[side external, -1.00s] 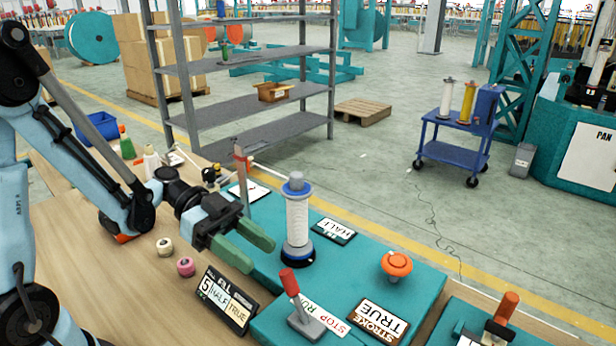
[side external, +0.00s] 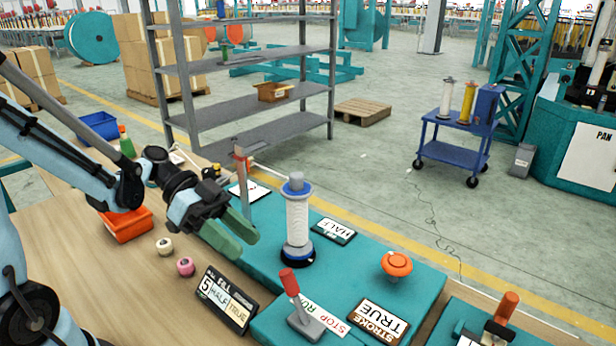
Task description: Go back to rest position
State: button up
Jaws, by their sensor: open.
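My gripper (side external: 236,236) has two green fingers that are apart, with nothing between them. It hangs over the left edge of the teal work plate (side external: 270,262), to the left of the white spool (side external: 297,222). The spool stands upright on a dark base with a blue-grey cap on top, and a gap separates it from the fingers.
A red-handled lever (side external: 298,300), an orange knob (side external: 397,264) and a black sign (side external: 228,300) stand near the front. Two small rolls (side external: 185,266), an orange bin (side external: 127,224) and a blue bin (side external: 98,127) are on the wooden table. A thin post (side external: 243,180) rises behind my gripper.

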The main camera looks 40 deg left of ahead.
jog(key=shift+s+a+r+n+t+y, duration=0.15)
jog(key=shift+a+n+t+y, duration=0.55)
jog(key=shift+n+y, duration=1.35)
jog(key=shift+s+a+r+n+t+y, duration=0.15)
jog(key=shift+a+n+t+y, duration=0.55)
jog(key=shift+n+y, duration=1.3)
jog(key=shift+a+r+n+t+y, duration=0.35)
jog(key=shift+n+t+y, duration=0.55)
jog(key=shift+n+y, duration=1.15)
jog(key=shift+a+f, duration=0.1)
